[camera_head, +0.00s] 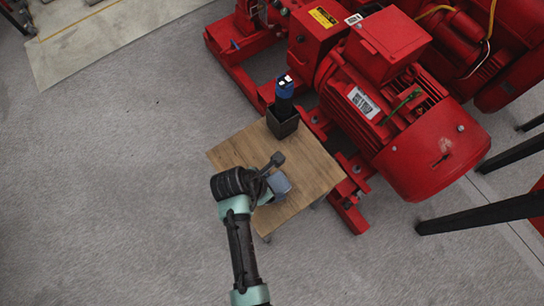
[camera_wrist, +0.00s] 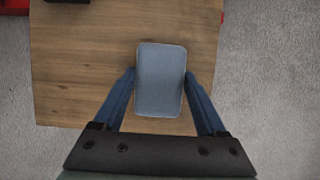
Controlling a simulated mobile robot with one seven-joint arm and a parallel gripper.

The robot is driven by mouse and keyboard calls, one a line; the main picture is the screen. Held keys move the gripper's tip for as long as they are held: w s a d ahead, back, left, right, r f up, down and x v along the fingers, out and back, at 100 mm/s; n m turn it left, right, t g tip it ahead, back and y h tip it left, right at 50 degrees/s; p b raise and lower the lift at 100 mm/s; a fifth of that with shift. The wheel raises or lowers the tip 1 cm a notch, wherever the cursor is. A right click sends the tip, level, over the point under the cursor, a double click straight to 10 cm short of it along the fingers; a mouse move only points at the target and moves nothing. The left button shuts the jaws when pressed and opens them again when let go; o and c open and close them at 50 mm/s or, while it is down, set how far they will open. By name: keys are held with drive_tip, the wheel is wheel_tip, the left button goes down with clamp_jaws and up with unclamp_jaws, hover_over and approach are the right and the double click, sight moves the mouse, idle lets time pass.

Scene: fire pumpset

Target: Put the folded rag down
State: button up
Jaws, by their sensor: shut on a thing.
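The folded rag (camera_wrist: 160,80) is a flat blue-grey rectangle with rounded corners. In the wrist view it sits between the two blue fingers of my gripper (camera_wrist: 160,82), which is shut on its sides. In the head view the rag (camera_head: 279,186) shows beside my gripper (camera_head: 272,180), over the near part of the small wooden table (camera_head: 235,150). The bare table top (camera_wrist: 80,75) lies under the rag in the wrist view. I cannot tell whether the rag touches the wood or is just above it.
A dark square holder (camera_head: 283,123) with a blue and black tool (camera_head: 284,92) stands at the table's far corner. The red pumpset (camera_head: 375,95) stands close behind and right of the table. Grey floor (camera_head: 120,200) is open to the left.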

wheel_tip(320, 180, down, 2)
drive_tip(key=shift+f+b, duration=0.2)
drive_tip(key=shift+b, duration=0.15)
drive_tip(key=shift+r, duration=0.1)
drive_tip(key=o, duration=1.1)
